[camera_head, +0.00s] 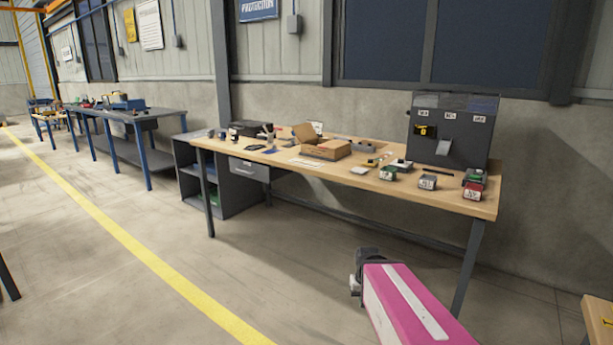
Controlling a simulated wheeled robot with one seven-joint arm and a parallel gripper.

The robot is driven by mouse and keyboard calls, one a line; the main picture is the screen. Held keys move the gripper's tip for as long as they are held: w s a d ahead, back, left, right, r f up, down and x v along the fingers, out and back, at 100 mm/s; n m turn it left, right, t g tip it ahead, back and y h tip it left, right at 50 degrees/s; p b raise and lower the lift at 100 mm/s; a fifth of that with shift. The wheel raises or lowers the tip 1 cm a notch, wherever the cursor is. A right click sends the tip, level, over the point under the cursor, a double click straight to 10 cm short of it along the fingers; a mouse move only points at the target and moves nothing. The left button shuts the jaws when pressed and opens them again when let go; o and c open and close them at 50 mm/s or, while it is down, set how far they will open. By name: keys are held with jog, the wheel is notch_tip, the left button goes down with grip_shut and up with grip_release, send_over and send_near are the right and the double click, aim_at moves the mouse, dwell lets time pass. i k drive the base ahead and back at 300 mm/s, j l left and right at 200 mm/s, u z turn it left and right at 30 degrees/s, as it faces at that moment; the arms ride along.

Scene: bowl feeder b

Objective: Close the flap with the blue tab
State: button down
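A dark grey bowl feeder box (470,148) stands upright at the right rear of the wooden workbench. Its front carries several small white labels near the top. A light grey flap (444,147) sticks out at a slant from the middle of the front. A yellow and black piece (425,131) sits at the left of the front. The top right strip (485,104) looks bluish; I cannot tell whether it is the blue tab. The dark end of my arm, with what seems to be my gripper (357,284), is low in front of the bench, well apart from the box; its fingers cannot be made out.
The workbench (400,187) holds an open cardboard box (325,148), several small labelled blocks (427,182) before the feeder, and other small items. A dark shelf unit (215,175) stands at its left end. Open floor lies in front. Another table (600,312) is at lower right.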

aim_at(305, 132)
jog(key=i+j+z, duration=0.1)
jog(key=j, duration=0.25)
jog(key=i+j, duration=0.15)
jog(key=j, duration=0.2)
jog(key=i+j+z, duration=0.15)
jog(key=j, duration=0.2)
jog(key=i+j, duration=0.1)
jog(key=j, duration=0.3)
jog(key=i+j+z, duration=0.3)
jog(key=j, duration=0.55)
jog(key=j+z, duration=0.35)
jog(key=j, duration=0.45)
jog(key=i+j+z, duration=0.1)
jog(key=j+z, duration=0.2)
jog(key=j, duration=0.6)
jog(key=j+z, duration=0.25)
jog(key=j, duration=0.8)
jog(key=j+z, duration=0.25)
jog(key=j, duration=0.75)
jog(key=k, duration=0.95)
